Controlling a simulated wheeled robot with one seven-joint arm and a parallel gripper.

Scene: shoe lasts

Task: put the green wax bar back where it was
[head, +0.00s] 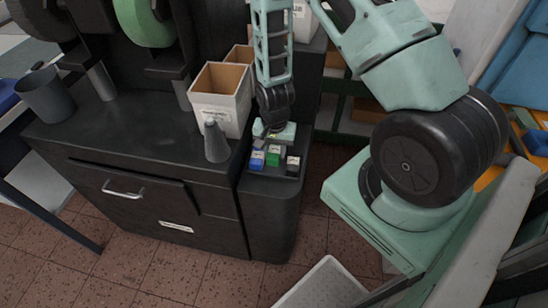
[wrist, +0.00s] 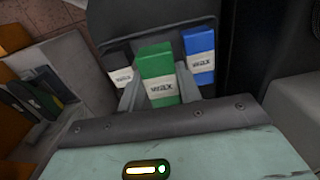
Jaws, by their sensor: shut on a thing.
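The green wax bar (head: 273,158) stands between a blue wax bar (head: 257,160) and a black wax bar (head: 293,166) on the small dark ledge at the right end of the bench. My gripper (head: 271,143) is over it from above. In the wrist view, my gripper (wrist: 158,95) is shut on the green wax bar (wrist: 156,65), with a finger on each side. The blue bar (wrist: 199,55) and black bar (wrist: 119,68) stand apart on either side. I cannot tell whether the green bar touches the ledge.
Tiled floor lies in front.

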